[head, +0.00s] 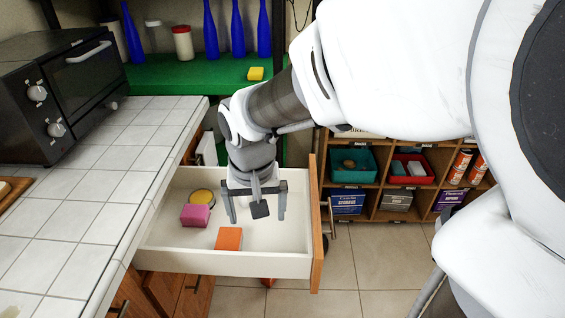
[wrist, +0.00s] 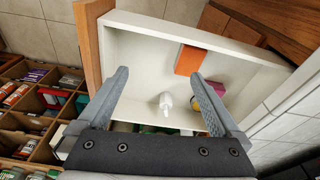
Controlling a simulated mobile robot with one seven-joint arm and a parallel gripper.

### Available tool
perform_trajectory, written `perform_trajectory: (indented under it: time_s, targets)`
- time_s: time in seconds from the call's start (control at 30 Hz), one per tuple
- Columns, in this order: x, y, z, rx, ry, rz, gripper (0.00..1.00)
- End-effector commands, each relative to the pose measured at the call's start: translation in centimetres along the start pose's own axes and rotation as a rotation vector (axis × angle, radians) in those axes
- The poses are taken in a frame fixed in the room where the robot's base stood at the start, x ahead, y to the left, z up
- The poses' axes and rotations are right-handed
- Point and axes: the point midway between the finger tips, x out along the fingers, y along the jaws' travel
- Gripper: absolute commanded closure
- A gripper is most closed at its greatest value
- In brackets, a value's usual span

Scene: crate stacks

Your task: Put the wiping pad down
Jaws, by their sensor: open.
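My gripper (head: 254,216) is open over the drawer, its fingers pointing down and spread wide. In the wrist view no pad shows between the fingertips (wrist: 163,82). In the open white drawer (head: 165,258) lie an orange block (head: 229,239), a pink block (head: 196,215) and a round yellow item (head: 200,197), left of my gripper in the head view. The orange block (wrist: 189,60) also shows in the wrist view, with the pink one partly hidden by a finger. I cannot tell which item is the wiping pad. A small white object (wrist: 166,102) shows between the fingers, seemingly on the drawer floor.
The tiled counter (head: 95,190) with a black oven (head: 65,85) borders the drawer on the left. A wooden cubby rack (head: 400,208) stands at back right. Open floor (head: 375,265) lies right.

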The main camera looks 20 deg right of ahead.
Motion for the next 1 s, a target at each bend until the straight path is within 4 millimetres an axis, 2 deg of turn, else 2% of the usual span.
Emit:
perform_trajectory:
  time_s: [0.03,0.2,0.33,0.5,0.67,1.0]
  targets:
    - [-5.4,0.6,0.0,-0.021,0.142,-0.057,0.0]
    - [-8.2,3.8,2.9,-0.093,0.218,-0.07,0.0]
    - [-9.4,5.7,5.1,-0.143,0.268,-0.071,0.0]
    - [-10.0,7.0,7.1,-0.188,0.31,-0.068,0.0]
    - [-10.1,7.3,7.7,-0.204,0.322,-0.066,0.0]
    - [-10.4,7.3,7.6,-0.204,0.321,-0.067,0.0]
